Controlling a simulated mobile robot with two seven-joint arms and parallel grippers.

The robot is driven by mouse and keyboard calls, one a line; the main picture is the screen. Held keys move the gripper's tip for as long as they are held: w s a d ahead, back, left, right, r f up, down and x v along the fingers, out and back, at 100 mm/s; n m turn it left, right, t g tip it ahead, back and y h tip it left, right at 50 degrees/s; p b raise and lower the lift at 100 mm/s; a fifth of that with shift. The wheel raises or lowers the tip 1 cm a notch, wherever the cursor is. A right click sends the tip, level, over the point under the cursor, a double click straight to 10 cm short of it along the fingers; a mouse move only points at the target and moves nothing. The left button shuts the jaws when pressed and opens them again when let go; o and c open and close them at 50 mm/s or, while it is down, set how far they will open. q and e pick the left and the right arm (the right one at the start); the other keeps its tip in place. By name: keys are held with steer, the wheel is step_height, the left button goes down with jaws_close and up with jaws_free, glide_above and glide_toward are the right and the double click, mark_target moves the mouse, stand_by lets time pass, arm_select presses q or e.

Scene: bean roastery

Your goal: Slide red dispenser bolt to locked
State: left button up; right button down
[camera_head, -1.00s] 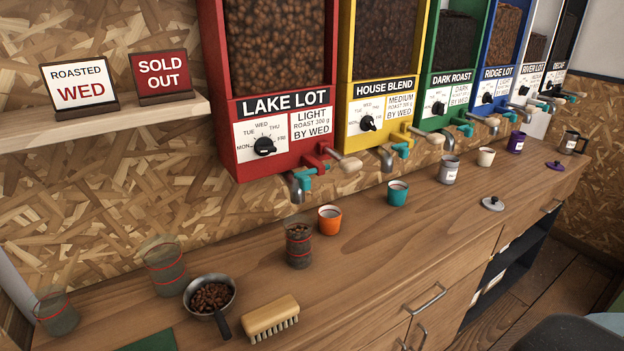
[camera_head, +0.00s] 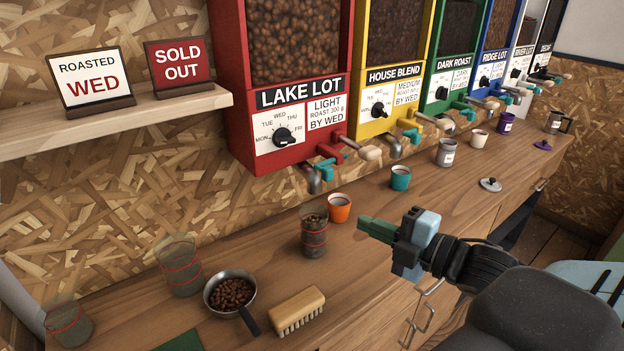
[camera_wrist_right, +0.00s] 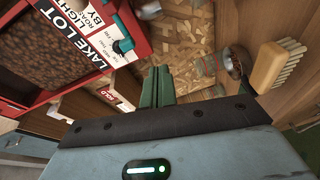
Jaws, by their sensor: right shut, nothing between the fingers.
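The red dispenser (camera_head: 288,160), labelled LAKE LOT, hangs on the wall with beans behind its window. A teal bolt piece (camera_head: 328,168) sits beneath it by the metal spout (camera_head: 313,182). A red lever with a wooden handle (camera_head: 370,153) sticks out to its right. I cannot tell the bolt's exact position. My right gripper (camera_head: 363,227) is shut and empty over the counter, below and to the right of the bolt, apart from it. In the right wrist view, its green fingers (camera_wrist_right: 158,82) are together, with the red dispenser (camera_wrist_right: 130,22) to their left. My left gripper is not in view.
An orange cup (camera_head: 340,210) and a jar of beans (camera_head: 314,238) stand on the counter beneath the red dispenser. A pan of beans (camera_head: 222,312) and a brush (camera_head: 298,310) lie nearer. A yellow dispenser (camera_head: 372,128) hangs close on the right.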

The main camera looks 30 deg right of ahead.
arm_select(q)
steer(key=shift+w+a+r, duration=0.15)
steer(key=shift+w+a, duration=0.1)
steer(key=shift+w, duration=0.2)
arm_select(e)
steer(key=a+r+n, duration=0.1)
steer(key=a+r+n+y, duration=0.1)
steer(key=r, duration=0.1)
steer(key=a+r, duration=0.1)
steer(key=shift+w+r+n+y, duration=0.2)
steer(key=shift+r+n+y, duration=0.2)
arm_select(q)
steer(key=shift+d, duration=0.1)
arm_select(e)
steer(key=shift+d, duration=0.1)
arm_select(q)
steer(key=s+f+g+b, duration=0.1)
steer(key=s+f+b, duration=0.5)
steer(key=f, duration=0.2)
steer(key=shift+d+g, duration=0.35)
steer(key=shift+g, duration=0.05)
arm_select(e)
steer(key=w, duration=0.9)
steer(key=shift+w, duration=0.25)
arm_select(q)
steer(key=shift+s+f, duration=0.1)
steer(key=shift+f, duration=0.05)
